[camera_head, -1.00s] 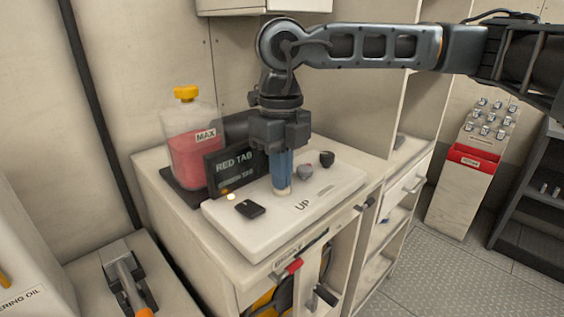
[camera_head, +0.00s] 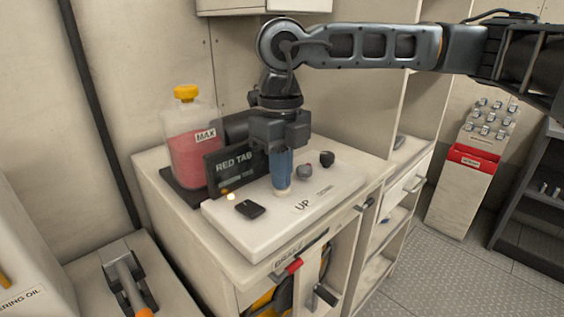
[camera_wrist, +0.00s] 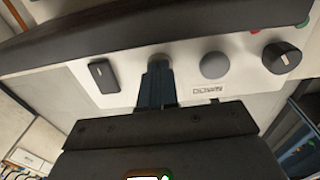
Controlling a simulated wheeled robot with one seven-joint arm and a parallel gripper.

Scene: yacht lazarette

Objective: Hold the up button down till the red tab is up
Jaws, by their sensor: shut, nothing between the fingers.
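My gripper (camera_head: 282,190) points straight down over the white console (camera_head: 240,236), its blue fingers shut. In the wrist view the closed fingers (camera_wrist: 158,75) cover most of this button (camera_wrist: 160,58). A dark panel (camera_head: 236,168) at the console's back left reads RED TAB, with a smaller line below that is hard to read. I cannot make out a raised tab.
A black rocker switch (camera_head: 250,208), a grey round button (camera_head: 304,171) and a dark knob (camera_head: 327,158) are on the console around my gripper. A jug of red fluid with a yellow cap (camera_head: 193,140) stands behind left. A red handle (camera_head: 293,266) shows below.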

